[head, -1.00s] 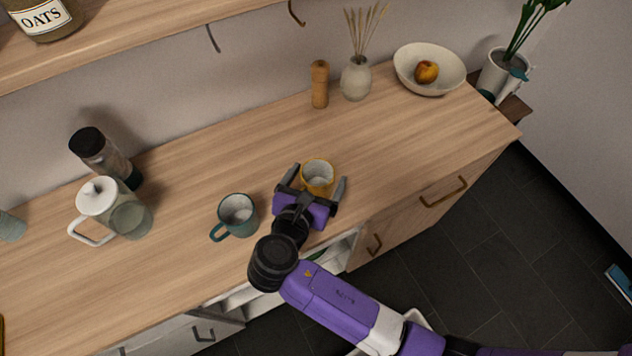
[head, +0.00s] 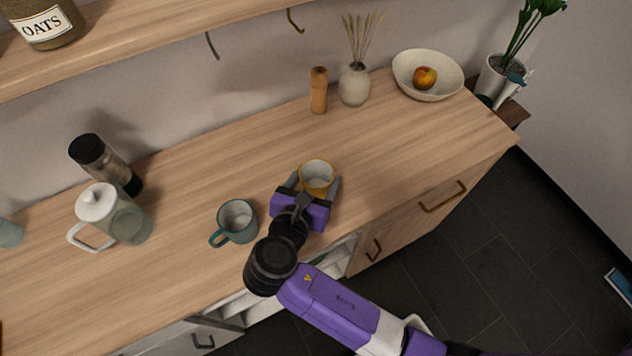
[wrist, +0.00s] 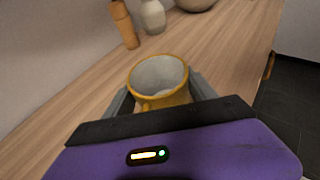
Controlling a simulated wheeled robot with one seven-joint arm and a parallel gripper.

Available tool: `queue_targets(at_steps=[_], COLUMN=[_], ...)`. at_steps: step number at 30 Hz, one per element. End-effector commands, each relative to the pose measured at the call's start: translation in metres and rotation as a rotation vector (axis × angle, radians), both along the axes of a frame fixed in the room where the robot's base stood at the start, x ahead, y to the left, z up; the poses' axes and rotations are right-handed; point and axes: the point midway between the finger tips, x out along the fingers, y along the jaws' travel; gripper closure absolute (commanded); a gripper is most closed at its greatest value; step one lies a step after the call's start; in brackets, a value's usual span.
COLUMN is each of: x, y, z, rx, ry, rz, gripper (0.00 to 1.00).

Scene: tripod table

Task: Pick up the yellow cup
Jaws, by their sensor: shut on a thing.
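The yellow cup (head: 318,179) stands upright on the wooden counter, its open rim facing up and its inside pale grey. My gripper (head: 310,188) is shut on it, with one finger on each side of the cup's body. In the wrist view, the yellow cup (wrist: 159,82) sits between the grey fingers of my gripper (wrist: 162,98). Its lower part is partly hidden behind the gripper body. I cannot tell whether its base is off the counter.
A teal mug (head: 236,222) stands close to the left of my gripper. A glass pitcher (head: 125,218) and a dark-lidded bottle (head: 103,160) are further left. A pepper mill (head: 319,90), vase (head: 354,85) and fruit bowl (head: 428,88) stand behind. The counter right of the cup is clear.

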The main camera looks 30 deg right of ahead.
Motion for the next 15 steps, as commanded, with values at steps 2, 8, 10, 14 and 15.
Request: queue_targets(at_steps=[2, 8, 10, 14, 15], x=[0.001, 0.001, 0.001, 0.0, 0.001], y=[0.0, 0.0, 0.0, 0.0, 0.0], z=[0.019, 0.075, 0.094, 0.127, 0.136], rx=[0.003, 0.004, 0.004, 0.003, 0.003], ry=[-0.007, -0.01, -0.008, -0.007, -0.007], rz=[-0.001, -0.001, -0.003, 0.0, 0.0], gripper=[0.88, 0.88, 0.88, 0.88, 0.88])
